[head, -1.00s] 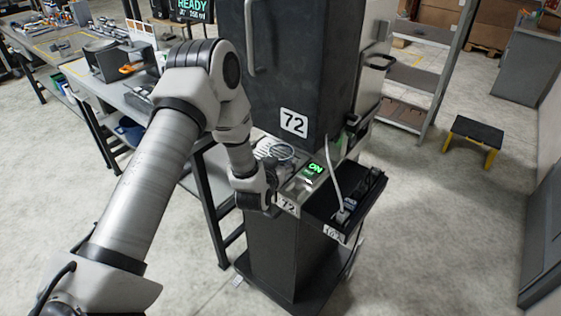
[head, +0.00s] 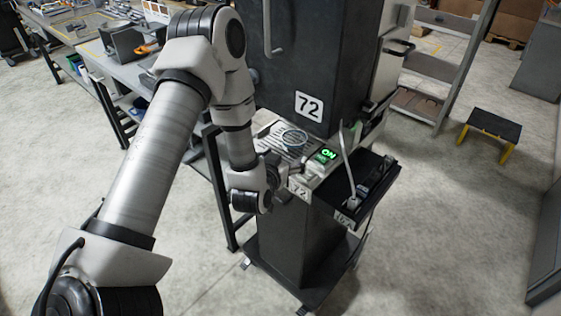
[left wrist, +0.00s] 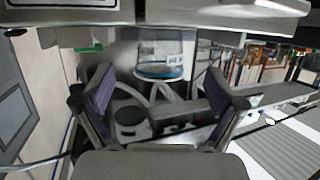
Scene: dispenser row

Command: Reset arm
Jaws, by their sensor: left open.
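My left arm (head: 165,150) comes in from the left and bends down toward the front of the dark dispenser (head: 325,60) labelled 72. My left gripper (head: 284,172) is just left of the switch box, whose green label (head: 329,153) reads ON and is lit. The fingers are small and partly hidden by the wrist in the head view. In the left wrist view, the left gripper (left wrist: 160,100) has its two purple-padded fingers wide apart, with nothing held between them. My right gripper is not in view.
A workbench (head: 120,65) stands at the left, and a black step stool (head: 487,127) at the right. Open floor lies front right.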

